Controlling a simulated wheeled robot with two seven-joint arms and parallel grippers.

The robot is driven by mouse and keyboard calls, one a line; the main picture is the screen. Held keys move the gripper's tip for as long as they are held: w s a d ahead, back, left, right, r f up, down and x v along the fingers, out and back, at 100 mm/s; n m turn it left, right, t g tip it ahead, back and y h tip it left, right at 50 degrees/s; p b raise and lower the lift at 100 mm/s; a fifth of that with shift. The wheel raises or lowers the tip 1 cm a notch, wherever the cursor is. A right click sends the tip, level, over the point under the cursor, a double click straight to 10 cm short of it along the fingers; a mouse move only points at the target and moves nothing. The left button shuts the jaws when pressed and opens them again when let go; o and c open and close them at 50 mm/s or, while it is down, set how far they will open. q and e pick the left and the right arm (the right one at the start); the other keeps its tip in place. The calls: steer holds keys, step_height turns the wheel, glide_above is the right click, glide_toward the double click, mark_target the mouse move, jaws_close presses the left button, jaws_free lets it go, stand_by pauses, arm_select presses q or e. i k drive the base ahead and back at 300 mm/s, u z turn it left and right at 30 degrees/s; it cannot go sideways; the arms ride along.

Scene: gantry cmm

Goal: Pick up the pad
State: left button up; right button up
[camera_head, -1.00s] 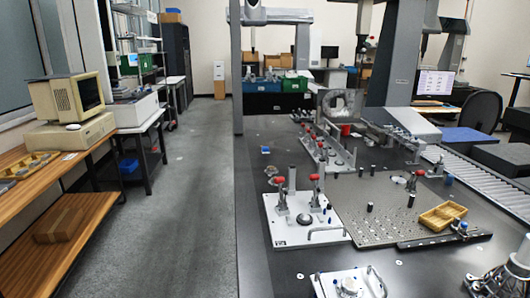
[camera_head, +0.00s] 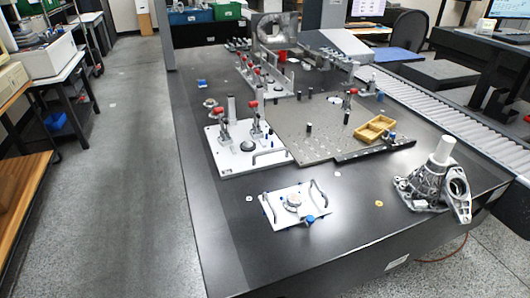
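A flat blue pad-like sheet (camera_head: 397,55) lies at the back right, beyond the roller conveyor. I cannot tell for certain that it is the pad of the task. Nothing touches it. Neither of my grippers shows in this view.
The dark table (camera_head: 215,240) bears a white plate with handles (camera_head: 272,212), a white clamp fixture (camera_head: 222,158), a perforated plate (camera_head: 300,145), a wooden tray (camera_head: 366,134) and a metal casting (camera_head: 425,187). The conveyor (camera_head: 450,118) runs along the right. The floor (camera_head: 110,150) at left is clear.

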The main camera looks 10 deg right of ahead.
mark_target(202, 84)
steer(key=u, duration=2.1)
steer(key=i, duration=2.2)
steer(key=z, duration=1.95)
steer(key=i, duration=5)
steer(key=z, duration=2.2)
